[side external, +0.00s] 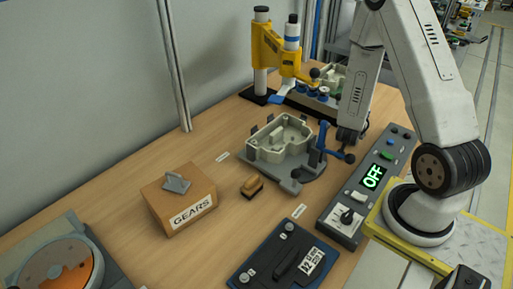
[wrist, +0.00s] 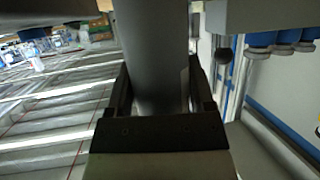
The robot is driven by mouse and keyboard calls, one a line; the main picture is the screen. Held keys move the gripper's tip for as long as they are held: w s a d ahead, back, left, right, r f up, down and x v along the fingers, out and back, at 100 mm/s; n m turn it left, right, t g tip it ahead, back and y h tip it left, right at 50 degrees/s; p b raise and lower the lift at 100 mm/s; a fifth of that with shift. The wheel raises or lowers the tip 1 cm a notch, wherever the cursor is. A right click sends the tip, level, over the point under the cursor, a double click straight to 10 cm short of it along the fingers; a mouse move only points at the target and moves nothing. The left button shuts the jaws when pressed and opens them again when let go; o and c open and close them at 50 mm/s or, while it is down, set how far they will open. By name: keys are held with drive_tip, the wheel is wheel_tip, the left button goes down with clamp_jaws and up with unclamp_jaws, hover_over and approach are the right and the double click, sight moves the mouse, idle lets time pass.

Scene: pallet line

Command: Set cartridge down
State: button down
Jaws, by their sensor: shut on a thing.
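In the wrist view my gripper (wrist: 161,92) is shut on a dark grey cylinder (wrist: 158,55), taken to be the cartridge. One dark finger presses each side of it, and its far end runs past the top of the picture. In the side external view my forearm comes down in front of the back right of the bench. My gripper and the cartridge cannot be made out there. Blue-ended parts (wrist: 264,40) show at the upper right of the wrist view, apart from the cartridge.
A yellow press (side external: 268,45) stands at the back, beside a rack of blue-topped parts (side external: 300,88). A beige housing (side external: 276,140) sits in a grey fixture. A control box (side external: 368,185) reads OFF.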

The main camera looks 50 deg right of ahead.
drive_tip(key=shift+f, duration=0.55)
unclamp_jaws()
drive_tip(key=shift+a+r, duration=0.1)
drive_tip(key=shift+a, duration=0.05)
drive_tip(key=shift+v, duration=1.4)
wheel_tip(320, 180, up, 7)
